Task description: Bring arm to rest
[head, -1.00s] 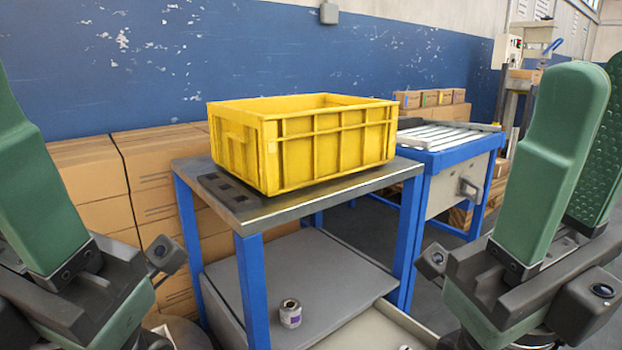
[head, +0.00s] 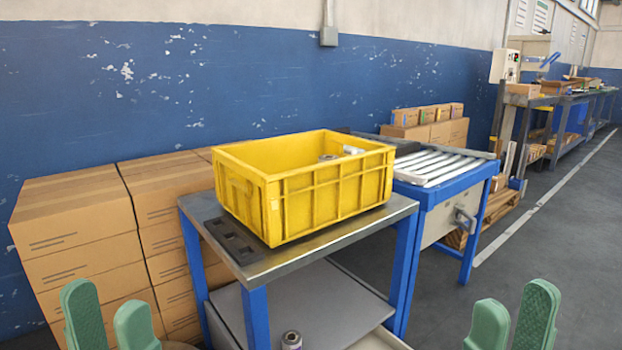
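My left gripper (head: 110,322) shows at the bottom left of the head view, its two green fingers apart with nothing between them. My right gripper (head: 512,322) shows at the bottom right, its two green fingers also apart and empty. Only the upper parts of the fingers are in view; the arms are below the picture edge. Both grippers are in front of the blue-legged table (head: 268,266) and apart from it.
A yellow crate (head: 330,200) with rolls (head: 352,150) inside stands on the table. Another roll (head: 291,340) is on its lower shelf. A roller conveyor (head: 447,168) stands to the right, cardboard boxes (head: 75,230) to the left. The floor at right (head: 560,230) is clear.

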